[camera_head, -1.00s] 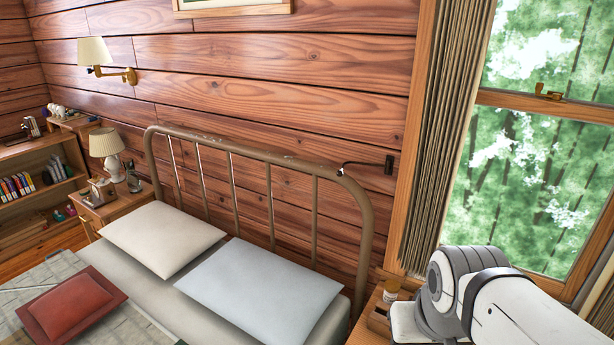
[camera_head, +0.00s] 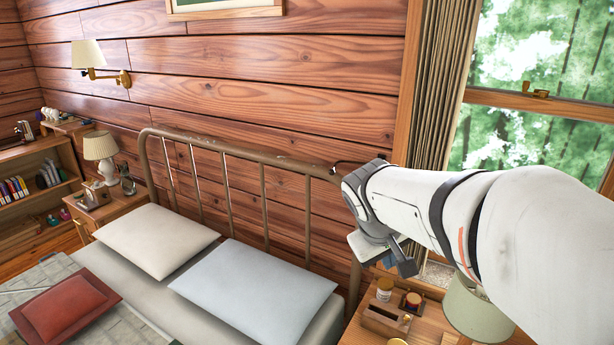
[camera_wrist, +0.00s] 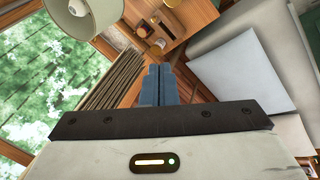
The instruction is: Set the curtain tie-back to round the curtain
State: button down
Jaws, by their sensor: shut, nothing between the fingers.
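The curtain (camera_head: 441,95) hangs in brown-grey pleats at the left side of the window, and its lower part is behind my arm. It also shows in the wrist view (camera_wrist: 116,80), left of my fingers. A thin dark piece (camera_head: 345,168) shows on the wall above the headboard's right end, partly behind my wrist. I cannot tell whether it is the tie-back. No tie-back is clearly seen round the curtain.
A nightstand (camera_head: 361,335) below my wrist holds a wooden organizer (camera_head: 386,320), small jars and a green-shaded lamp (camera_head: 478,308). The metal headboard (camera_head: 240,153) and a pale blue pillow (camera_head: 255,290) are to the left. The window (camera_head: 530,140) is at right.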

jog(key=w+a+n+t+h+b, duration=0.2)
jog(key=w+n+t+h, duration=0.25)
jog(key=w, duration=1.95)
jog(key=w+a+f+n+t, duration=0.2)
jog(key=w+a, duration=0.4)
jog(key=w, duration=0.3)
jog(key=w+a+f+n+t+h+b, duration=0.1)
jog(key=w+a+f+n+t, duration=0.2)
jog(key=w, duration=0.7)
jog(key=a+n+t, duration=0.1)
jog(key=a, duration=0.1)
jog(key=shift+a+f, duration=0.3)
jog(key=shift+a, duration=0.05)
jog(key=r+p+x, duration=0.1)
jog(key=p+x, duration=0.4)
jog(key=x, duration=0.5)
jog(key=s+d, duration=0.2)
jog(key=s, duration=0.1)
jog(key=shift+s+d+p, duration=0.25)
jog(key=shift+p, duration=0.15)
